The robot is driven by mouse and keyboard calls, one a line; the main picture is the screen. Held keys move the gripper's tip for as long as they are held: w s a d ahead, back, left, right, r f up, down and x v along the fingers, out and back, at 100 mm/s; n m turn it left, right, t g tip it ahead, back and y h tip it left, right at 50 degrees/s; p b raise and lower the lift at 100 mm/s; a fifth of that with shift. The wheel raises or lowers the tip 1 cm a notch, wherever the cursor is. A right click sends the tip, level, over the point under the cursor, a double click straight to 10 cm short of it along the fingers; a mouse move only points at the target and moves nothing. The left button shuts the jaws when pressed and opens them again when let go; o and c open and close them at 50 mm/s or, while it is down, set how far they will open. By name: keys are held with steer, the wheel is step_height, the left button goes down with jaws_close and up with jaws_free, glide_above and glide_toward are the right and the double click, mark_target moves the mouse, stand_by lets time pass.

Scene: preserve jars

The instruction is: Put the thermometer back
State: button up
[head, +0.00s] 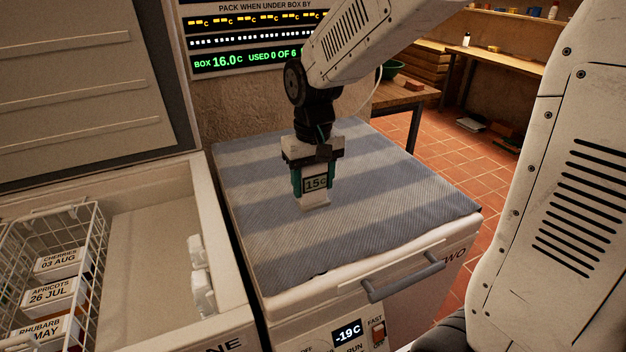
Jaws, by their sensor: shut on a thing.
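My gripper (313,190) points down over the striped cloth on the closed lid of the right freezer. Its teal fingers are shut on the thermometer (317,183), a small upright device with a dark-framed display reading 15C. A pale lower part of the thermometer (316,202) shows below the fingers, close to the cloth. I cannot tell whether it touches the cloth. The fingers hide the thermometer's sides.
The left chest freezer (226,235) stands open; its wire basket (92,213) holds labelled boxes. The striped cloth (400,190) is otherwise bare. The right freezer has a front handle (403,282). A wall sign (255,60) reads BOX 16.0C.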

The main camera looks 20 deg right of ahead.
mark_target(314, 201)
steer(key=shift+s, duration=0.15)
steer(key=shift+f, duration=3.8)
steer(key=shift+f, duration=0.75)
steer(key=o, duration=1.2)
steer(key=shift+c, duration=0.2)
steer(key=shift+r, duration=0.1)
step_height(314, 201, up, 8)
steer(key=shift+f, duration=0.2)
